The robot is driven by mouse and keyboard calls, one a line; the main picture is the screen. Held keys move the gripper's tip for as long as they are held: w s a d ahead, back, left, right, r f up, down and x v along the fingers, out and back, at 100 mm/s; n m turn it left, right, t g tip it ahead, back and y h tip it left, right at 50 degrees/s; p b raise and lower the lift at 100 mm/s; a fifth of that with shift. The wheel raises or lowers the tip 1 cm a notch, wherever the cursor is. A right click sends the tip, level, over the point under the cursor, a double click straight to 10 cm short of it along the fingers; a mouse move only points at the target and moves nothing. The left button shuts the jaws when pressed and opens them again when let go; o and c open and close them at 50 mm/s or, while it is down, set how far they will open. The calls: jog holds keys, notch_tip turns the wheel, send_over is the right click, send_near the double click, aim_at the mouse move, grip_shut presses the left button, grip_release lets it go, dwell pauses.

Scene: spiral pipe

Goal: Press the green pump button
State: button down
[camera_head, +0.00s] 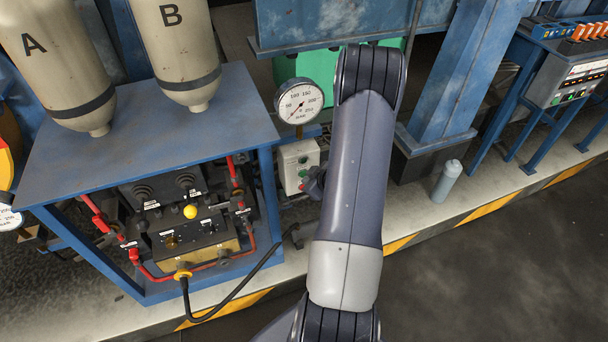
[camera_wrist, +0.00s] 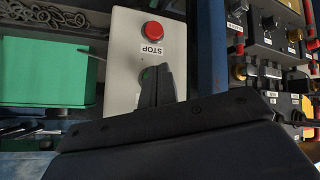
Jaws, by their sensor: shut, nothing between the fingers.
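The pump control box (camera_wrist: 121,55) is pale grey, with a red button (camera_wrist: 153,31) beside an upside-down STOP label. The green button (camera_wrist: 143,75) is mostly hidden behind my fingertips in the wrist view; only a sliver of green shows. My gripper (camera_wrist: 156,80) is shut and empty, its fingertips over the green button's spot. I cannot tell whether they touch it. In the head view the box (camera_head: 297,158) stands below a round gauge, and my dark gripper (camera_head: 315,183) is at its right side, partly hidden by my arm.
A pressure gauge (camera_head: 299,101) stands just above the box. A blue frame (camera_head: 150,115) with tanks A (camera_head: 58,60) and B (camera_head: 178,50), wiring and a yellow knob is to the left. A blue column (camera_head: 445,80) and a grey bottle (camera_head: 447,181) are to the right.

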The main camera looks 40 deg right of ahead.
jog(key=shift+w+d, duration=0.15)
jog(key=shift+w, duration=0.2)
dwell(0.6)
jog(key=shift+s, duration=0.1)
jog(key=shift+s+a, duration=0.25)
jog(key=shift+s, duration=0.4)
jog(key=shift+s, duration=0.1)
jog(key=shift+s+a+b, duration=0.2)
jog(key=shift+s+a, duration=0.05)
jog(key=shift+s, duration=0.5)
jog(key=shift+s+a+b, duration=0.15)
jog(key=shift+s+a, duration=0.1)
jog(key=shift+s, duration=0.55)
jog(key=shift+s+a+b, duration=0.2)
jog(key=shift+s+a, duration=0.05)
jog(key=shift+s, duration=0.5)
jog(key=shift+w, duration=0.15)
jog(key=shift+s+a+b, duration=0.2)
jog(key=shift+s, duration=0.45)
jog(key=shift+s+a+b, duration=0.2)
jog(key=shift+s, duration=0.5)
jog(key=shift+s+a+b, duration=0.2)
jog(key=shift+s, duration=0.45)
